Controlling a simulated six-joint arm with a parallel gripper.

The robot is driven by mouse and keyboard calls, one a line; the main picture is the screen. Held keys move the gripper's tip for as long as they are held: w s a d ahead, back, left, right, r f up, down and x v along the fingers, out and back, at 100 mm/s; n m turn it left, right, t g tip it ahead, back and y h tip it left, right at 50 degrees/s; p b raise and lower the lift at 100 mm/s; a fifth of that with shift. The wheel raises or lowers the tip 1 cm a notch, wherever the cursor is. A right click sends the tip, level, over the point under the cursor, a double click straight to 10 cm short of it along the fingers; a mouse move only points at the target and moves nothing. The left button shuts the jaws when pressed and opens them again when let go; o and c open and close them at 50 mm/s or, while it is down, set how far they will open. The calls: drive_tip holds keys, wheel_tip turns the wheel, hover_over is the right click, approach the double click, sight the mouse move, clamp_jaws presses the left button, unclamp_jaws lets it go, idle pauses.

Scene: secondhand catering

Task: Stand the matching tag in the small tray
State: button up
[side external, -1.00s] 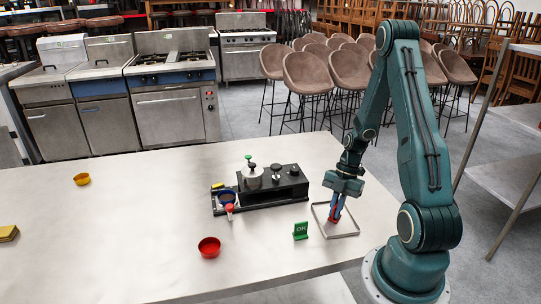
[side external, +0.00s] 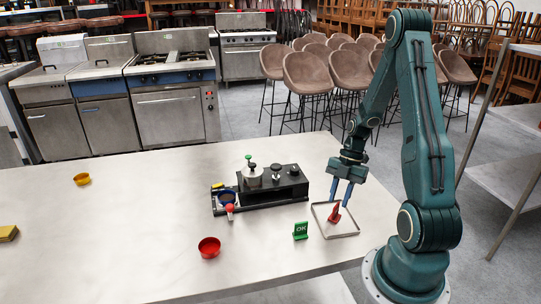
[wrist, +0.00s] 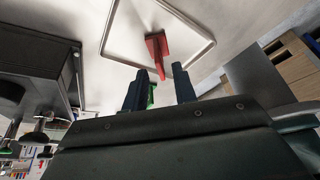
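A red tag (side external: 335,214) stands in the small tray (side external: 352,234), near its middle, leaning a little in the side view. In the wrist view the red tag (wrist: 157,46) shows inside the rim of the tray (wrist: 204,48). My gripper (side external: 341,202) is open just above and behind the tag, with its blue fingers apart and nothing between them. In the wrist view my gripper (wrist: 159,90) also shows spread fingers, clear of the tag. A green tag marked OK (side external: 300,231) stands on the table just left of the tray.
A black fixture (side external: 272,188) with several knobs stands left of the tray. A yellow block (side external: 8,233) lies at the left edge. The table between them is clear.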

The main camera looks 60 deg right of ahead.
drive_tip(key=v, duration=0.8)
idle(0.4)
drive_tip(key=w+a+r+m+t+h, duration=0.1)
drive_tip(key=w+a+r+m+h, duration=0.3)
drive_tip(key=a+r+m, duration=0.65)
drive_tip(key=s+a+r+m+t, duration=0.2)
drive_tip(key=s+a+r+m, duration=0.1)
drive_tip(key=a, duration=0.4)
drive_tip(key=s+a+r+m+t, duration=0.2)
drive_tip(key=s+a+r+m, duration=0.1)
drive_tip(key=a, duration=0.5)
drive_tip(key=shift+a+v, duration=0.25)
drive_tip(key=shift+v, duration=0.95)
drive_tip(key=shift+m, duration=0.25)
